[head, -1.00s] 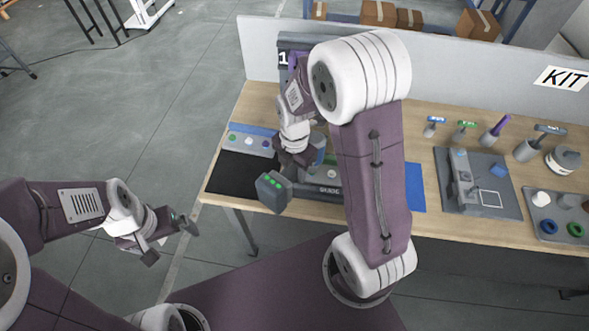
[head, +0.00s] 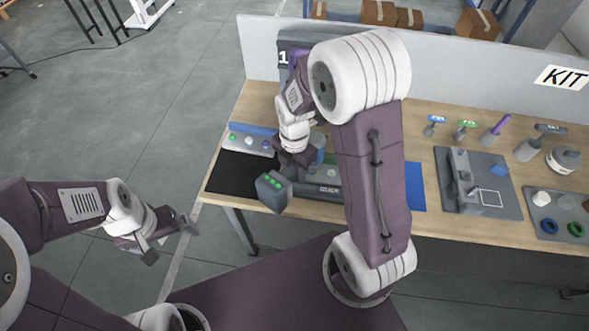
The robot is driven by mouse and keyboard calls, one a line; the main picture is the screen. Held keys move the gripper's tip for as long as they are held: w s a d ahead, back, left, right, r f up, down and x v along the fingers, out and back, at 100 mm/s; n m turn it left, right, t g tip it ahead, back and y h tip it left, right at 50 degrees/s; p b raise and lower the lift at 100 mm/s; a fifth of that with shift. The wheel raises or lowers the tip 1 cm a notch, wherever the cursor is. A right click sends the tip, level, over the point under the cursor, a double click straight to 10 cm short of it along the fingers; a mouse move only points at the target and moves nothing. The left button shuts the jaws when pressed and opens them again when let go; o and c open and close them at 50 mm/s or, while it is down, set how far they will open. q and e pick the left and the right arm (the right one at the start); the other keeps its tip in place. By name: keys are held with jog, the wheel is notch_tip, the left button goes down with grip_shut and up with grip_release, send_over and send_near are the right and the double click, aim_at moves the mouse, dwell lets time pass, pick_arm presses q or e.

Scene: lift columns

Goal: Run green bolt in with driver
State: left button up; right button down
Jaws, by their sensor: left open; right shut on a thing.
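My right gripper (head: 286,162) is over the left part of the bench, shut on the driver. The driver's dark grey end with green lights (head: 273,191) sticks out toward me. The driver's tip is hidden behind my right arm. A grey block marked GUIDE (head: 328,190) lies under and beside the driver. A small green part (head: 330,159) shows behind it, partly covered by my arm; I cannot tell whether it is the green bolt. My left gripper (head: 170,240) is open and empty, off the bench above the floor.
A black mat (head: 240,174) covers the bench's left front corner. To the right are a blue mat (head: 415,187), a grey fixture plate (head: 508,205), several upright tools and a tray of rings (head: 548,237). A grey panel (head: 450,68) closes the back.

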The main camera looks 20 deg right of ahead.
jog(key=shift+f+b, duration=0.3)
jog(key=shift+f, duration=0.05)
dwell(0.4)
dwell(0.3)
jog(key=shift+f+p, duration=0.2)
jog(key=shift+p, duration=0.1)
dwell(0.8)
dwell(0.6)
jog(key=shift+f, duration=0.15)
jog(key=shift+f+p, duration=0.1)
jog(key=shift+p, duration=0.4)
dwell(1.1)
jog(key=shift+f, duration=0.25)
dwell(0.8)
jog(key=shift+r, duration=0.1)
jog(key=shift+r+p, duration=2.45)
jog(key=shift+p, duration=0.05)
